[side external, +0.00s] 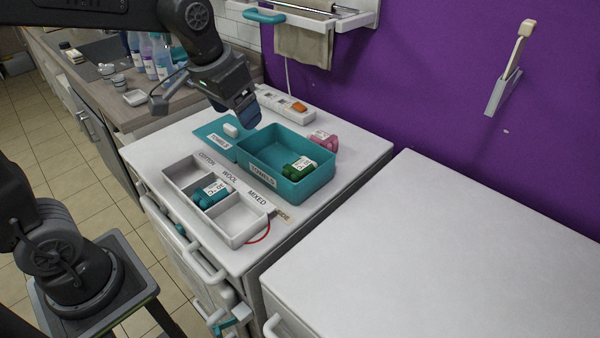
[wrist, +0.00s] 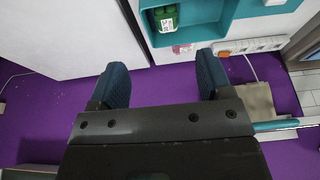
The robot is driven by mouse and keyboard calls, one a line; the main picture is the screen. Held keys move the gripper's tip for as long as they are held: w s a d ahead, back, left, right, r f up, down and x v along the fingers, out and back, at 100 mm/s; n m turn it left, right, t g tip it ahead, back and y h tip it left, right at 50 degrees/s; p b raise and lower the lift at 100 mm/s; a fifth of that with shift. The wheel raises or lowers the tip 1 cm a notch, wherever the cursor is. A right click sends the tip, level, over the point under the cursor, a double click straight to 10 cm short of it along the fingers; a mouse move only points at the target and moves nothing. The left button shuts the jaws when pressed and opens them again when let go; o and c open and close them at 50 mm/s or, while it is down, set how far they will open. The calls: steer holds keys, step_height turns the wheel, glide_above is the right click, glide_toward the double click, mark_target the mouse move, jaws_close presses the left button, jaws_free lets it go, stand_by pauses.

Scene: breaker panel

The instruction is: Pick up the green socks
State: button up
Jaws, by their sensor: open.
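The green socks (side external: 299,168) are a dark green bundle with a white label, lying inside the teal box (side external: 262,170) towards its right end. In the wrist view the green socks (wrist: 166,14) show at the top, inside the teal box (wrist: 190,38). My gripper (side external: 243,115) is above the far left part of the box in the side view, apart from the socks. In the wrist view my gripper (wrist: 163,80) has its blue fingers wide apart with nothing between them.
A pink bundle (side external: 323,141) lies behind the box. A white tray (side external: 236,240) with labelled compartments stands in front, with a teal bundle (side external: 210,194) in its middle one. A teal lid (side external: 213,142) lies left of the box. A power strip (side external: 272,98) is behind.

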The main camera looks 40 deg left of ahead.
steer(key=w+f+g, duration=0.1)
steer(key=w+f, duration=0.2)
steer(key=w, duration=0.4)
steer(key=g, duration=0.1)
glide_toward(300, 166)
steer(key=f, duration=0.2)
steer(key=w+f, duration=0.1)
steer(key=f, duration=0.2)
steer(key=shift+w, duration=0.1)
steer(key=shift+w+a+f, duration=0.1)
steer(key=shift+f, duration=1.3)
steer(key=shift+w+f, duration=0.1)
steer(key=shift+f, duration=1.25)
steer(key=shift+f, duration=0.25)
steer(key=shift+c, duration=0.4)
steer(key=c, duration=0.6)
